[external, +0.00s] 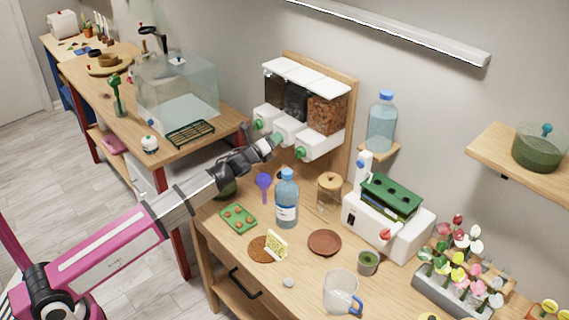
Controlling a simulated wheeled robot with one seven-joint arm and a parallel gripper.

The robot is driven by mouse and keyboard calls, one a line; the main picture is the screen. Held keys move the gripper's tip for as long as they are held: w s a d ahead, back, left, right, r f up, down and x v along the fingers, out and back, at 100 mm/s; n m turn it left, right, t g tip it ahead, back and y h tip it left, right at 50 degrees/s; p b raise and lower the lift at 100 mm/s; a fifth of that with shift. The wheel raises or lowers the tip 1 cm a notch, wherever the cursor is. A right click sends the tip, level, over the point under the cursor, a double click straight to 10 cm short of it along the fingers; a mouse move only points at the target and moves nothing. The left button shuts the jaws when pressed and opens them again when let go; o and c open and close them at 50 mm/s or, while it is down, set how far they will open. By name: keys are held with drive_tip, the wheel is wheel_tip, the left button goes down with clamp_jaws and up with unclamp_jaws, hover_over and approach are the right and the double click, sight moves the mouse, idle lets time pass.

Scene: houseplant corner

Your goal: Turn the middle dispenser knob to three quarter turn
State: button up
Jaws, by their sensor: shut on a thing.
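The dispenser (292,131) hangs on a wooden back board, with three clear bins, white lids and white lower housings. The left bin looks dark, the middle bin nearly black, and the right bin holds brown pieces. Each housing has a green knob: the left knob (257,125), the middle knob (278,138) and the right knob (300,153). My gripper (272,142) reaches up from the lower left and is shut on the middle knob. The fingers partly hide the knob, and its turn angle cannot be read.
Below stands a wooden table (306,270) with a blue-capped bottle (287,200), a purple scoop (264,184), a seedling tray (238,217), a glass jar (329,192) and a clear mug (341,291). A glass tank (178,95) stands on the left bench. A white machine (385,222) is at right.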

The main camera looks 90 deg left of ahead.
drive_tip(key=shift+f+m+t, duration=0.1)
drive_tip(key=shift+m+t, duration=0.45)
drive_tip(key=shift+m, duration=3.5)
drive_tip(key=shift+f+m+t, duration=0.1)
drive_tip(key=shift+m+t, duration=0.45)
drive_tip(key=shift+m, duration=3.5)
drive_tip(key=shift+m+h, duration=0.3)
drive_tip(key=shift+m, duration=0.2)
drive_tip(key=o, duration=0.9)
drive_tip(key=shift+s, duration=0.1)
drive_tip(key=v, duration=1)
drive_tip(key=shift+s+d+f, duration=0.15)
drive_tip(key=shift+s+d, duration=0.1)
drive_tip(key=shift+d, duration=0.05)
